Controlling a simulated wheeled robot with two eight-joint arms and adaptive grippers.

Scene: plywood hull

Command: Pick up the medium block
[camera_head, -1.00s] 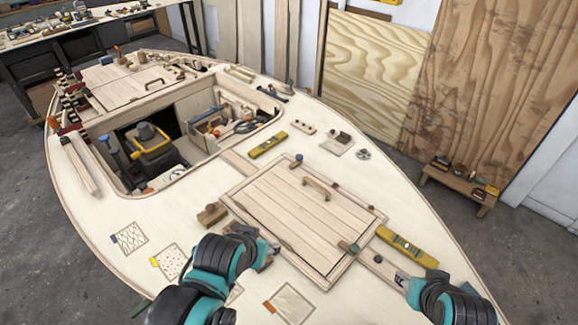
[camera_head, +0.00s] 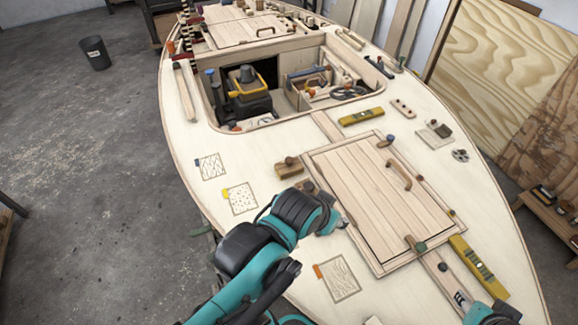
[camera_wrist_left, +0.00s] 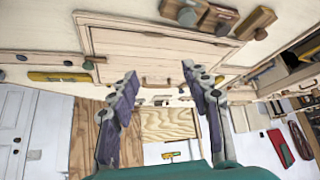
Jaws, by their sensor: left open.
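One block (camera_head: 288,167) shows clearly in the head view; another (camera_head: 307,187) is partly behind my arm. Only part of my right arm shows at the bottom right corner.
A yellow level (camera_head: 478,266) and a plank with a green knob lie beside the hatch. Another level (camera_head: 361,117) lies beyond it. An open cockpit (camera_head: 300,85) holds tools. Sketched squares (camera_head: 240,198) mark the left deck.

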